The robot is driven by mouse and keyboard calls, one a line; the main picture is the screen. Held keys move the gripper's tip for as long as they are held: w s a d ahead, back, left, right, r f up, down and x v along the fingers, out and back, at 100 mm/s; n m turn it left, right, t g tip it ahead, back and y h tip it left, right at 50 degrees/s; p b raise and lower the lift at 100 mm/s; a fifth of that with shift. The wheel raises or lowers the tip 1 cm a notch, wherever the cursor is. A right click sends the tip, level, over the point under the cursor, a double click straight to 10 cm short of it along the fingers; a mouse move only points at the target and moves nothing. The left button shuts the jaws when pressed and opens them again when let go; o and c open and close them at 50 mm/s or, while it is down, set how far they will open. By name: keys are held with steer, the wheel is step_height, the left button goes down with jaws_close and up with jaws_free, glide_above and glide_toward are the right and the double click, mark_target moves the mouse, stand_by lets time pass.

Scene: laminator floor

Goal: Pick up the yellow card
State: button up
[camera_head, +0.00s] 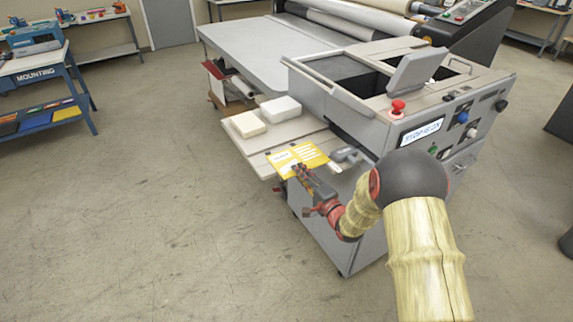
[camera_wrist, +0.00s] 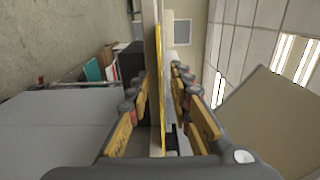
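The yellow card (camera_head: 299,156), with white label areas, lies at the front edge of the pale side shelf (camera_head: 289,137) of the laminator. In the wrist view the card (camera_wrist: 159,75) shows edge-on as a thin yellow strip running between my fingers. My gripper (camera_head: 300,171) is at the card's near edge. In the wrist view my gripper (camera_wrist: 160,95) is open, with one finger on each side of the strip and gaps visible. Part of the card's near edge is hidden behind my fingers in the head view.
A grey tool (camera_head: 344,154) lies just right of the card. Two pale blocks, a front one (camera_head: 247,124) and a rear one (camera_head: 281,109), stand further back on the shelf. The laminator body (camera_head: 400,110) rises on the right. The floor to the left is clear.

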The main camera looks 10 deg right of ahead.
jaws_close()
stand_by(0.5)
